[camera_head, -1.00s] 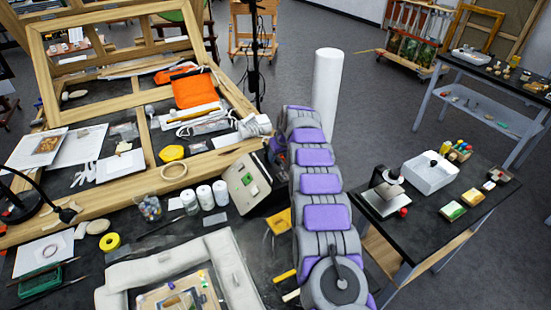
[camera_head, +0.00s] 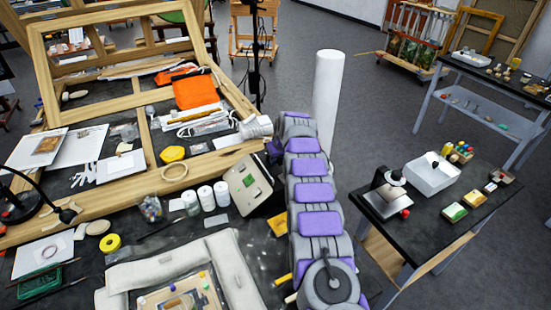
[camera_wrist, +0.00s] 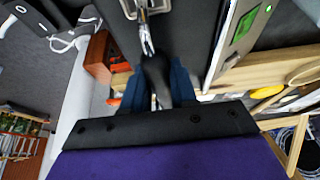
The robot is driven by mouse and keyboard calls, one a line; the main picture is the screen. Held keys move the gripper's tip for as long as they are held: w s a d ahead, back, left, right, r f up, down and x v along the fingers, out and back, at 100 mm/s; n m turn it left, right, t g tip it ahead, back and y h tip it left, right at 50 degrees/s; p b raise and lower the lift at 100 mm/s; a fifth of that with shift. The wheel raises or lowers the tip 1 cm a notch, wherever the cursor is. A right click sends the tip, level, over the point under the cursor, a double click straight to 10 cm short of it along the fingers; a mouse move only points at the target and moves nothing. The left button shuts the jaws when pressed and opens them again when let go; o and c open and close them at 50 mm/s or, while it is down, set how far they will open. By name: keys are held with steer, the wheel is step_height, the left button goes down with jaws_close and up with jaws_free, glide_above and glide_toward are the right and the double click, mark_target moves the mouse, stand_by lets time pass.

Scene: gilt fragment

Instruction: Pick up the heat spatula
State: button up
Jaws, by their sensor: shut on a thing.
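In the wrist view, the heat spatula (camera_wrist: 155,72) shows as a dark handle with a thin metal end pointing up the picture. My gripper (camera_wrist: 158,85) has its blue fingers shut on the handle, one on each side. The metal end lies close to a metal holder (camera_wrist: 146,6) at the top edge; I cannot tell whether they touch.
A pale control box with a green display (camera_head: 248,184) stands left of my arm, close by in the wrist view too (camera_wrist: 236,38). White jars (camera_head: 206,197), a wooden frame (camera_head: 110,190) and a white padded frame (camera_head: 236,268) crowd the left. A white column (camera_head: 327,95) stands behind my arm.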

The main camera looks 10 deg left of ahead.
steer(key=shift+a+f, duration=0.1)
steer(key=shift+a, duration=0.15)
jaws_close()
steer(key=shift+d, duration=0.2)
steer(key=shift+r, duration=0.45)
steer(key=shift+a+r+p, duration=0.1)
steer(key=shift+r+p, duration=0.45)
steer(key=shift+r, duration=0.85)
steer(key=shift+s, duration=0.25)
